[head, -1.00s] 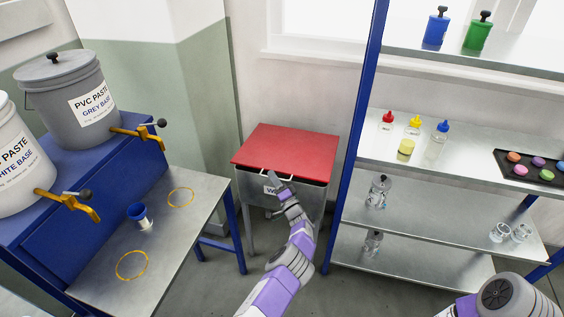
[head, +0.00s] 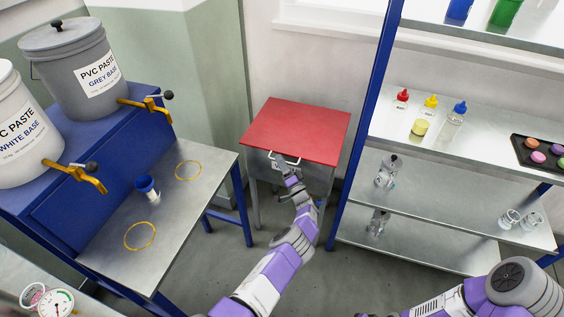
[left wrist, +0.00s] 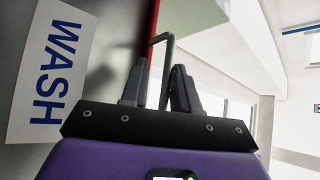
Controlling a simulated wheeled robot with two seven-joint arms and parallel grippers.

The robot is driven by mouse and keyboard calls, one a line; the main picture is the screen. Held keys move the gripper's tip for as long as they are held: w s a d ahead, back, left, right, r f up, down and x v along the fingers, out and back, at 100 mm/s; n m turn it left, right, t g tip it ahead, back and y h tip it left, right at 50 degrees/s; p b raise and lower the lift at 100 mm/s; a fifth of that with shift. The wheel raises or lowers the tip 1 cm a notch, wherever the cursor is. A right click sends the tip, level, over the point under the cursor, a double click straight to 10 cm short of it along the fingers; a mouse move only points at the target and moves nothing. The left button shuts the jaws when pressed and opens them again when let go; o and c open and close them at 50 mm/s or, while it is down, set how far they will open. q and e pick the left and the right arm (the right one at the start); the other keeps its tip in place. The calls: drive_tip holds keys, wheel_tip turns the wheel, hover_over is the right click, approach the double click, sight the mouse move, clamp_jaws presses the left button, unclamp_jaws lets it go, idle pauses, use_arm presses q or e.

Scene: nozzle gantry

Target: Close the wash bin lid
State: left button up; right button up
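The wash bin is a grey metal box on legs (head: 316,180) with a flat red lid (head: 297,128). The lid lies level over the bin top, and no opening into the bin shows. A pale bar handle (head: 286,159) sits at the lid's front edge. My left gripper (head: 286,168) is at this handle, in front of the bin. In the left wrist view, the grey handle bar (left wrist: 166,58) passes between my two separated fingers (left wrist: 160,82), nearer the right one. The WASH label (left wrist: 55,75) is on the bin front at left. My right gripper is out of view.
A blue-framed shelf (head: 440,200) with bottles and jars stands close right of the bin.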

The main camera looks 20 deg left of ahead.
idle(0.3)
use_arm(q)
drive_tip(key=shift+s+d+f, duration=0.1)
drive_tip(key=shift+s+d, duration=0.1)
drive_tip(key=shift+d, duration=0.1)
drive_tip(key=p+v, duration=0.2)
drive_tip(key=v, duration=0.4)
drive_tip(key=shift+s+d+f, duration=0.15)
drive_tip(key=shift+s+d, duration=0.05)
drive_tip(key=shift+d, duration=0.1)
